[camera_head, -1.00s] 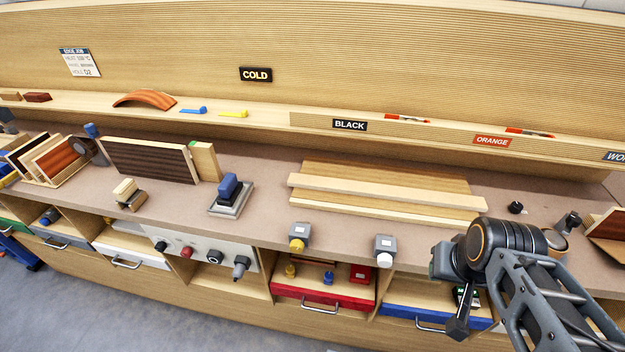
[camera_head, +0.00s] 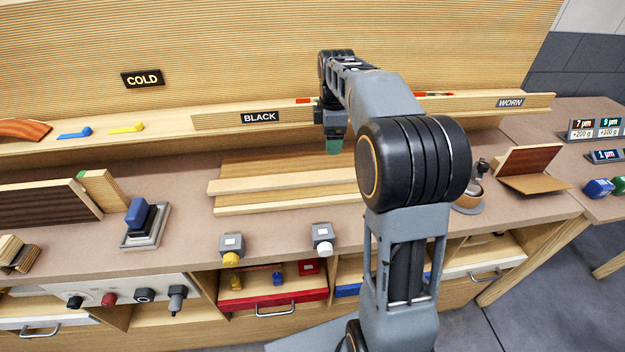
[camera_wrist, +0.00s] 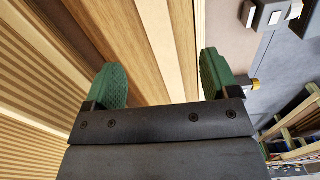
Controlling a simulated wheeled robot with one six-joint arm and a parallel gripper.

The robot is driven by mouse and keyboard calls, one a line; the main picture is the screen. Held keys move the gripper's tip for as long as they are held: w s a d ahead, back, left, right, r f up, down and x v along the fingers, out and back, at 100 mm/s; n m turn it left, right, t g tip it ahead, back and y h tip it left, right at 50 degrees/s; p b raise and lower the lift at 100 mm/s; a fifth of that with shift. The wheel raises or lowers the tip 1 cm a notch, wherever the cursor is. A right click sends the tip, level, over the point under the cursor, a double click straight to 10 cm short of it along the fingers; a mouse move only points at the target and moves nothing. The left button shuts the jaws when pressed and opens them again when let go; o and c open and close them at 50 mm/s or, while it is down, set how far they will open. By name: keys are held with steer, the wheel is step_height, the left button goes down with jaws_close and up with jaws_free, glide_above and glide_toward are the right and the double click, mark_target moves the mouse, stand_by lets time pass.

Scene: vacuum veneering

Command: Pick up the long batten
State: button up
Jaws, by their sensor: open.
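The long batten (camera_head: 285,182) is a pale wooden strip lying lengthwise across a wider wood board (camera_head: 265,168) on the bench, partly hidden behind my arm in the head view. My gripper (camera_head: 333,146) appears over the back part of the board, with green fingertips pointing down. In the wrist view my gripper (camera_wrist: 160,80) is open, its two green pads wide apart and empty. The batten (camera_wrist: 158,35) runs between the pads in that picture, below the gripper. I cannot tell the exact height between them.
Another pale strip (camera_head: 285,201) runs along the board's front. Grey blocks with yellow (camera_head: 232,247) and white (camera_head: 322,238) ends stand at the bench's front edge. A blue-handled block (camera_head: 143,222) is to the left. The back shelf (camera_head: 180,141) runs behind the board.

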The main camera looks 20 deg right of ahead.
glide_above(331, 174)
steer(key=shift+n, duration=0.4)
steer(key=f, duration=0.7)
steer(key=shift+s+a+f, duration=0.15)
steer(key=shift+s+f, duration=0.1)
steer(key=shift+f, duration=0.1)
steer(key=shift+w+f, duration=0.15)
steer(key=shift+f, duration=3.05)
steer(key=shift+c, duration=0.2)
steer(key=c, duration=1.1)
